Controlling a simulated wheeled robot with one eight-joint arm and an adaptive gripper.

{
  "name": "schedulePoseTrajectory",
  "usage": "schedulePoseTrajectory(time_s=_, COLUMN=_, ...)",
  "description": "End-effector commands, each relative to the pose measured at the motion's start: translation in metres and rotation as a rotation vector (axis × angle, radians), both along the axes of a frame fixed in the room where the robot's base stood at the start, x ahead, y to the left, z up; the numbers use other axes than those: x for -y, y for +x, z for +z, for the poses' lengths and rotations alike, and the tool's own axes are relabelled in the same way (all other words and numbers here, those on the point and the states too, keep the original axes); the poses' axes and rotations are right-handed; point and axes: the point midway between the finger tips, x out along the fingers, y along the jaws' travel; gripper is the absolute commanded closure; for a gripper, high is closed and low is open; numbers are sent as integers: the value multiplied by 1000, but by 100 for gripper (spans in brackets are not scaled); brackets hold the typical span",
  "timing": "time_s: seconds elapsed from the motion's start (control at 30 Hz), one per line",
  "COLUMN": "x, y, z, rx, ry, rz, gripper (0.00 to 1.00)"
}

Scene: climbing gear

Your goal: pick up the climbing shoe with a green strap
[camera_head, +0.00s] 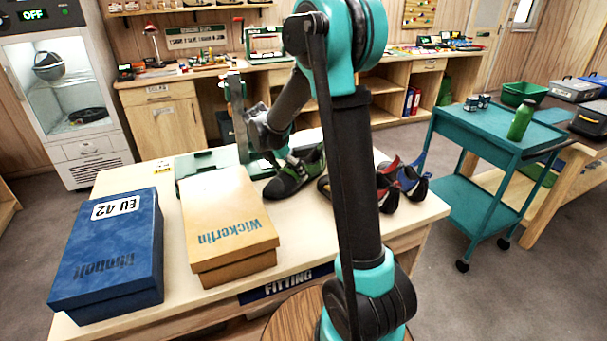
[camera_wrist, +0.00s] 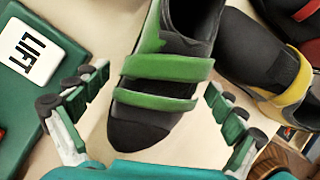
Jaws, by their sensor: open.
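The climbing shoe with a green strap (camera_head: 289,180) is dark grey and green and lies on the fitting table. In the wrist view the shoe (camera_wrist: 160,103) has two green straps across it and a black toe pointing down toward my gripper. My gripper (camera_wrist: 154,92) is open, with one finger on each side of the shoe's front part, and holds nothing. A gap of table shows between the left finger and the shoe. In the head view my gripper (camera_head: 291,158) is at the shoe, partly hidden by my arm.
A grey and yellow shoe (camera_wrist: 266,62) lies close to the right. Red (camera_head: 388,172) and blue (camera_head: 410,180) shoes stand beyond my arm. A green device with a "LIFT" label (camera_wrist: 30,55) is at left. Blue (camera_head: 110,255) and tan (camera_head: 228,225) shoeboxes occupy the near table.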

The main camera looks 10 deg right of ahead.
Motion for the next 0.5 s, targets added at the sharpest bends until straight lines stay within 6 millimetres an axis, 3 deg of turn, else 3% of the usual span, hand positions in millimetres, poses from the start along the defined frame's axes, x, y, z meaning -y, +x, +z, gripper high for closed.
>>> schedulePoseTrajectory(time_s=0.17, x=7, y=2, z=-16, rx=0, ry=0, rz=0, gripper=4)
schedulePoseTrajectory(time_s=0.4, x=8, y=2, z=-18, rx=0, ry=0, rz=0, gripper=4)
schedulePoseTrajectory(time_s=0.5, x=8, y=2, z=-18, rx=0, ry=0, rz=0, gripper=14)
